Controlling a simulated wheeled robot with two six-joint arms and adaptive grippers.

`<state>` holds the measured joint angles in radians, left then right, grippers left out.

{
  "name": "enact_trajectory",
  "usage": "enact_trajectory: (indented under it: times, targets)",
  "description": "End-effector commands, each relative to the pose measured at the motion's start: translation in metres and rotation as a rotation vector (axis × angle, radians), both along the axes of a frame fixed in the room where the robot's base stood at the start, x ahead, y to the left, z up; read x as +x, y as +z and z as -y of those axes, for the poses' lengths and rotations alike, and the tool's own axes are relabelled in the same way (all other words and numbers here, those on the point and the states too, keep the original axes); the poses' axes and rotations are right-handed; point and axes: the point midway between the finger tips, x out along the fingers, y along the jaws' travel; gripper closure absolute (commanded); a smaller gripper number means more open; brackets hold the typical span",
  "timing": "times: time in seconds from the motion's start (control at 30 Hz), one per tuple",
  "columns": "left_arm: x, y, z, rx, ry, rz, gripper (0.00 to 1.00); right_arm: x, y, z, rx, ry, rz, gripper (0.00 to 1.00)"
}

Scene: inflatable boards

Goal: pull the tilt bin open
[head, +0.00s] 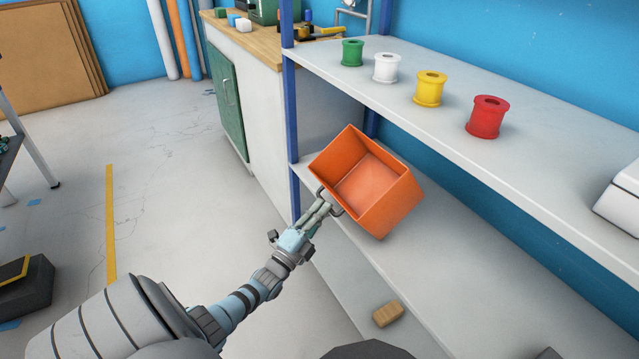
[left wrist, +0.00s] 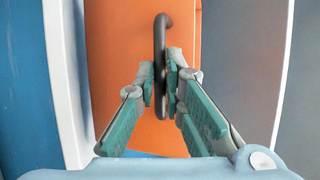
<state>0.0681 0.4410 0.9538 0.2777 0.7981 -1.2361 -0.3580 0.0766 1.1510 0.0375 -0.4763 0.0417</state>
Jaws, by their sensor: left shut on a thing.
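The orange tilt bin (head: 403,205) is on the shelf unit, tipped forward with its open top toward me; its inside looks empty. Its dark handle (left wrist: 161,32) is on the orange front, which fills the middle of the left wrist view. My left gripper (head: 326,204) is at the bin's front, and in the left wrist view its green-padded fingers (left wrist: 161,82) are shut on the handle from both sides. My right gripper is not in view.
Green (head: 352,53), white (head: 386,68), yellow (head: 430,89) and red (head: 487,117) spools stand on the upper shelf (head: 455,125). A small wooden block (head: 387,314) lies low down. A blue post (head: 292,130) stands left of the bin.

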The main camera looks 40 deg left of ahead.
Motion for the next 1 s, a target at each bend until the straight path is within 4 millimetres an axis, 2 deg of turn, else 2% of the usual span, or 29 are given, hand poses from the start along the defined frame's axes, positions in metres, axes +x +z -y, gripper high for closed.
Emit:
enact_trajectory:
  times: [0.03,0.3,0.33,0.43,0.47,1.0]
  targets:
    - [-0.0003,-0.0097,0.0037,0.000,-0.002,-0.025,1.00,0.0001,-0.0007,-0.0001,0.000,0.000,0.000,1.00]
    - [-0.0002,-0.0094,0.0039,0.000,-0.002,-0.025,1.00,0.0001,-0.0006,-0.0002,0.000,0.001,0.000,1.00]
    - [-0.0001,-0.0094,0.0039,0.000,-0.001,-0.024,0.87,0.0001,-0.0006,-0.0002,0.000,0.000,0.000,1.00]
    - [-0.0008,-0.0090,0.0028,-0.001,0.001,-0.024,0.71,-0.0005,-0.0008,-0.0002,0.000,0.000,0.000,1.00]
    - [-0.0013,-0.0086,0.0020,-0.001,0.002,-0.023,0.70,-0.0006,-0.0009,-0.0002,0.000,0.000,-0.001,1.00]
    - [-0.0083,-0.0062,-0.0009,0.001,0.005,-0.014,0.70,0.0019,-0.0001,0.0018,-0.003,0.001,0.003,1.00]
